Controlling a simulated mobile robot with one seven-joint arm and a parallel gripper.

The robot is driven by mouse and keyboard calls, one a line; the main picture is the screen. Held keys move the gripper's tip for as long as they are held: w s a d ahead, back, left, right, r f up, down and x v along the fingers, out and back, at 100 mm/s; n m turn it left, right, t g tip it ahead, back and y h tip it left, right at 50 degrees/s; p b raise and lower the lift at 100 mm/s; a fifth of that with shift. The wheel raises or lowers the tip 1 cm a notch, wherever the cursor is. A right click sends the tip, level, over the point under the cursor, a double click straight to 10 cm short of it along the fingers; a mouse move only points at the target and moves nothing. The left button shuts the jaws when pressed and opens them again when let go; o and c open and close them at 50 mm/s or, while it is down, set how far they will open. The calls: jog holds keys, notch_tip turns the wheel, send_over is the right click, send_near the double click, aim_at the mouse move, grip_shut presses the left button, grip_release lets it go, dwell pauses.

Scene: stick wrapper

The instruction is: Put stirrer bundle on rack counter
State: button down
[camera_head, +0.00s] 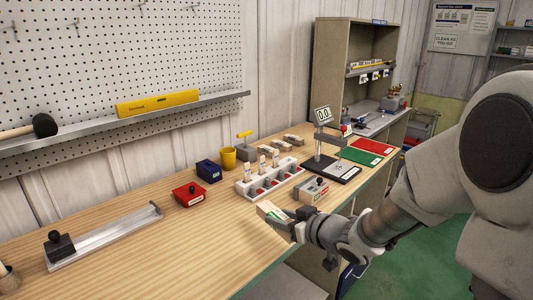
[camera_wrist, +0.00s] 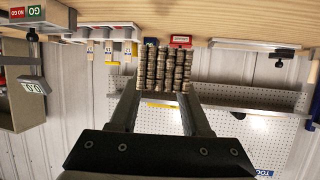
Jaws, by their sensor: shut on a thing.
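My gripper (camera_head: 287,224) is shut on the stirrer bundle (camera_head: 270,211), a pale bundle of sticks, at the workbench's front edge in the head view. In the upside-down wrist view the bundle (camera_wrist: 163,70) shows its brown stick ends between my two fingers. Whether it touches the bench is hard to tell. A grey-brown rack (camera_head: 328,72) stands at the far end of the bench. Its grey counter (camera_head: 372,126) lies below a shelf and carries small items. The bundle is well apart from it.
Green (camera_head: 359,156) and red (camera_head: 373,146) mats lie toward the rack. The bench's left front is mostly clear.

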jog(key=s+d+r+m+t+h+p, duration=0.1)
jog(key=d+m+t+h+p, duration=0.2)
jog(key=d, duration=1)
notch_tip(320, 180, down, 11)
jog(key=w+m+h, duration=0.2)
jog(key=m+h, duration=0.2)
jog(key=h, duration=0.1)
jog(key=shift+d+r+m+h, duration=0.2)
jog(key=shift+d+m+h, duration=0.1)
jog(key=shift+d, duration=0.05)
notch_tip(320, 180, down, 6)
jog(key=s, duration=0.1)
jog(key=shift+s, duration=0.4)
